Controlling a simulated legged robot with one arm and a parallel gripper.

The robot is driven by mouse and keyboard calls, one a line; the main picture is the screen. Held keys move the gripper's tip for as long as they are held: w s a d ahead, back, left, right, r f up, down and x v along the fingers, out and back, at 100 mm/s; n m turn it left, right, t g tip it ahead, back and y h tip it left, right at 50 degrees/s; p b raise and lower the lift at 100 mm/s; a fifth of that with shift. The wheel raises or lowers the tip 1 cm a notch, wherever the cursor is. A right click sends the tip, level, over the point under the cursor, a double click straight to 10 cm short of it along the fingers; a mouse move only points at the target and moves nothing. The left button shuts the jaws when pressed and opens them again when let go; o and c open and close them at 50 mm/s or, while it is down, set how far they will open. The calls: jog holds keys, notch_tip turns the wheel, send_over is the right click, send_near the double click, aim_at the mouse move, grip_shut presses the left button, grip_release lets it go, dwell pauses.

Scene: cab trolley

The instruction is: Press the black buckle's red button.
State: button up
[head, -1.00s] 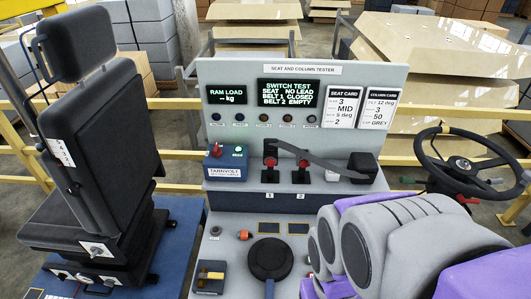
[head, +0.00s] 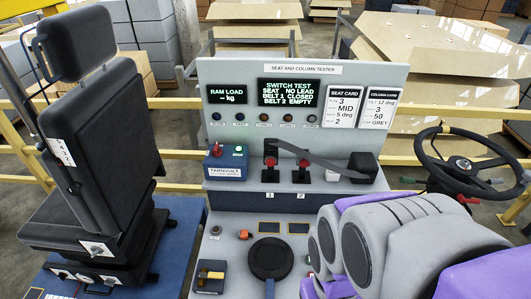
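Two small black buckles with red on them stand side by side on the ledge of the tester. The left buckle (head: 270,161) is above label 1 and the right buckle (head: 303,164) is above label 2. A grey belt strap (head: 325,158) runs from the left buckle to a black housing (head: 363,165) at the right. The display (head: 285,92) reads belt 1 closed and belt 2 empty. The buckles' red buttons are too small to make out fully. My grey and purple arm links fill the lower right; my gripper does not show.
A dark blue box with a red knob (head: 225,158) stands left of the buckles. A black round pad (head: 270,258) and a small yellow-topped block (head: 210,276) sit in front. A black seat (head: 100,150) is at left, a steering wheel (head: 460,165) at right.

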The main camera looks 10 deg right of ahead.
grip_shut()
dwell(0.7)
